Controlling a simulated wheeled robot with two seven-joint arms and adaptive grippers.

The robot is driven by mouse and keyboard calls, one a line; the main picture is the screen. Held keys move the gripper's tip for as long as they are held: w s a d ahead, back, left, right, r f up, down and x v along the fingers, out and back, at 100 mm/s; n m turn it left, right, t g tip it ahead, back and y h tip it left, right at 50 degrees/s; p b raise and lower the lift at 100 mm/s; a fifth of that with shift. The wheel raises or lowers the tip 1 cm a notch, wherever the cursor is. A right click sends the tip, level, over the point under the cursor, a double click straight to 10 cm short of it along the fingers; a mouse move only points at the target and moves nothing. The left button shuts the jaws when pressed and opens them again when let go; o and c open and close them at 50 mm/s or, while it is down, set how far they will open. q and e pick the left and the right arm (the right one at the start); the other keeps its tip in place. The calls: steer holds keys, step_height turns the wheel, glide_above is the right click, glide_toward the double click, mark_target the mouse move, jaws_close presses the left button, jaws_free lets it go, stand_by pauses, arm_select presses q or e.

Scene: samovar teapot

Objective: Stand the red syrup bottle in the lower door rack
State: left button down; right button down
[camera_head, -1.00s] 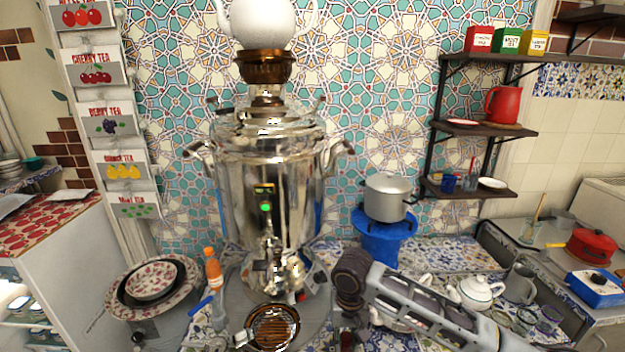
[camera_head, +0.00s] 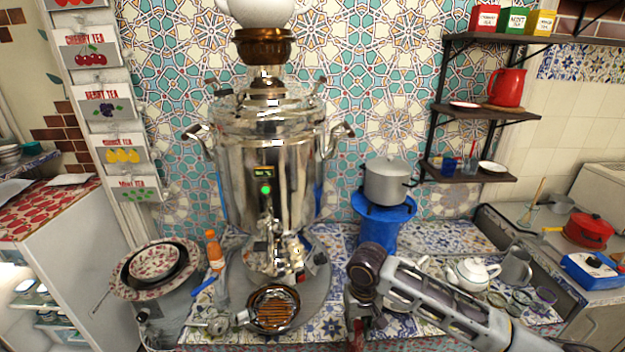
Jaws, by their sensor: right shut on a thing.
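My right gripper (camera_head: 361,308) is at the bottom centre, in front of the counter edge, with its arm coming in from the lower right. It is shut on a dark red thing (camera_head: 376,323), which I take to be the red syrup bottle; it is mostly hidden by the gripper and I cannot tell its tilt. A white fridge (camera_head: 75,265) stands at the far left, with lit shelves and jars showing at the lower left edge. I cannot make out the lower door rack clearly. My left gripper is not in view.
A large samovar (camera_head: 270,170) stands mid-counter, with a small pan (camera_head: 292,319) before it. An orange bottle (camera_head: 214,252) and a patterned bowl (camera_head: 155,262) are to its left. A pot (camera_head: 387,182) on a blue stand and a white teapot (camera_head: 472,273) are to the right.

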steer(key=w+d+f+m, duration=0.1)
steer(key=d, duration=0.9)
stand_by(3.2)
stand_by(0.6)
